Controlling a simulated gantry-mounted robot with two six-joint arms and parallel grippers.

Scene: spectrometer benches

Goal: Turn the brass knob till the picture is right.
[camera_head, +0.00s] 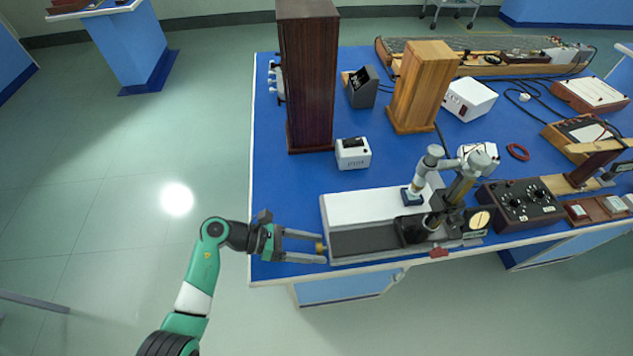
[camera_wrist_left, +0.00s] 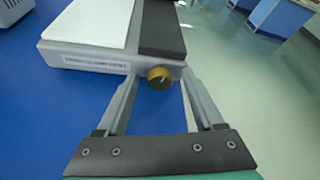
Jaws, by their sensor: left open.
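The brass knob (camera_head: 320,248) sticks out of the left end of a long grey and white spectrometer (camera_head: 370,205) near the bench's front edge. It also shows in the left wrist view (camera_wrist_left: 160,77), round with a light mark on its face. My left gripper (camera_head: 318,248) is open, with one finger on each side of the knob; a clear gap to the fingers cannot be judged well. In the left wrist view the fingers (camera_wrist_left: 160,80) reach up to either side of the knob. My right gripper is not in view. No picture or screen image can be made out.
The blue bench (camera_head: 285,195) has a small white box (camera_head: 352,153), a dark wooden cabinet (camera_head: 308,75) and a lighter wooden box (camera_head: 424,87) behind the spectrometer. A black control box (camera_head: 520,204) stands to its right. Open floor lies left of the bench.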

